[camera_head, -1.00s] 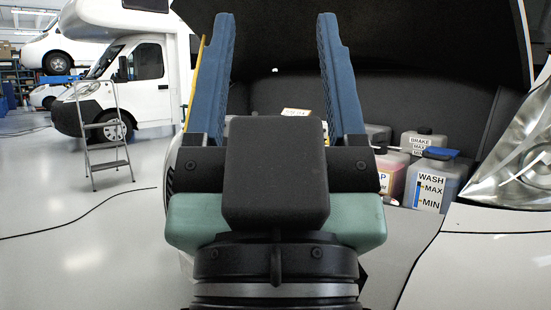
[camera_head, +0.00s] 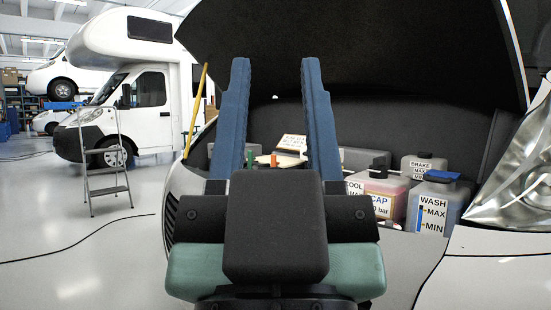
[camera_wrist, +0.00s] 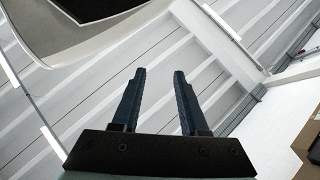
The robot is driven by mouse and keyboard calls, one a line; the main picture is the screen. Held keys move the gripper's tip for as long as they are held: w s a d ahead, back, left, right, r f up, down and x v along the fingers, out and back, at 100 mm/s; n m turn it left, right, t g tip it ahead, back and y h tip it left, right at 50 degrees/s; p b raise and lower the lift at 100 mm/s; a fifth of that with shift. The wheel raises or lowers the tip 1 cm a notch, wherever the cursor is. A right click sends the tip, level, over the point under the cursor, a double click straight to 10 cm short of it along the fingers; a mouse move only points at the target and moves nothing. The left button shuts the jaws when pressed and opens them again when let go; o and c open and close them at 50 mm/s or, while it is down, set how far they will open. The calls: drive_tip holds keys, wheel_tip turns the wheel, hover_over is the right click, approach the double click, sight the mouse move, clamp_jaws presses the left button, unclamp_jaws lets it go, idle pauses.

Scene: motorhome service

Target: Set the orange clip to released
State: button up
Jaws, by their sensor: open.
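My gripper (camera_head: 274,65) is open and empty, its two blue fingers pointing up in front of the open engine bay. It also shows in the wrist view (camera_wrist: 159,74), with nothing between its fingers. A small upright orange piece (camera_head: 273,160) shows low between the fingers in the head view, deep in the bay; it may be the orange clip. It is too small to tell its position, and its lower part is hidden by my gripper. A small green piece (camera_head: 249,158) stands to its left. The fingertips are well above both in the picture.
The raised dark hood (camera_head: 370,60) hangs over the bay. To the right stand the WASH tank (camera_head: 432,205), the CAP coolant tank (camera_head: 378,190) and the BRAKE tank (camera_head: 424,166). A yellow rod (camera_head: 196,110) rises at left. A stepladder (camera_head: 100,165) stands on open floor further left.

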wheel_tip(320, 180, up, 5)
drive_tip(key=p, duration=0.4)
drive_tip(key=shift+r+p, duration=0.1)
drive_tip(key=shift+p, duration=0.3)
clamp_jaws()
wheel_tip(320, 180, up, 28)
drive_tip(key=p, duration=2.8)
drive_tip(key=shift+r, duration=0.2)
